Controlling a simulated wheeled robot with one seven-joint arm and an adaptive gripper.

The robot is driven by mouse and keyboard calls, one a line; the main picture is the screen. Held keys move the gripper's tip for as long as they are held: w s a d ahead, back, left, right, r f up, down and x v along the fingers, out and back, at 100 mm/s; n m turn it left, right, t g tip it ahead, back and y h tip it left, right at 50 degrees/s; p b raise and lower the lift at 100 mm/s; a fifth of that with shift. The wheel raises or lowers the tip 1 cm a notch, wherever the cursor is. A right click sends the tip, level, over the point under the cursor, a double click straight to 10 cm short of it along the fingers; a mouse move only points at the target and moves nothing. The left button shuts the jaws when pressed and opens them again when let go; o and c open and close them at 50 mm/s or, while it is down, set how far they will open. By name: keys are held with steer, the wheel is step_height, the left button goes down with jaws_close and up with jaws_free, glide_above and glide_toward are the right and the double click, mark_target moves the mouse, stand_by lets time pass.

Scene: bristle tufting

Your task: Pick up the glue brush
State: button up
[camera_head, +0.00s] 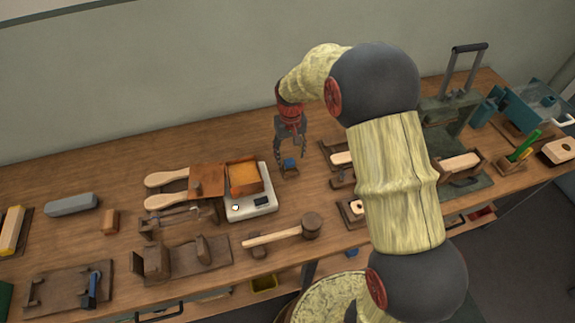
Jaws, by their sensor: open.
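My gripper (291,151) is open, pointing down over the back middle of the workbench. Just below it, a small blue piece (290,163) stands at a small brown block (290,174). This may be the glue brush in its holder, but it is too small to be sure. The fingers are around or just above the blue piece; I cannot tell whether they touch it. No other part of a brush shows clearly there.
Left of the gripper, a white scale (250,208) carries an amber-filled tray (245,178). Two pale paddle-shaped handles (167,179) lie further left. A mallet (282,236) lies in front. My arm hides part of the bench's right side. A grey block (72,204) lies far left.

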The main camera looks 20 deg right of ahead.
mark_target(289, 161)
step_height(289, 161, down, 5)
steer(key=shift+a+r+b, duration=0.1)
steer(key=shift+b, duration=0.85)
steer(key=shift+c, duration=0.4)
steer(key=c, duration=1.1)
steer(key=shift+c, duration=0.2)
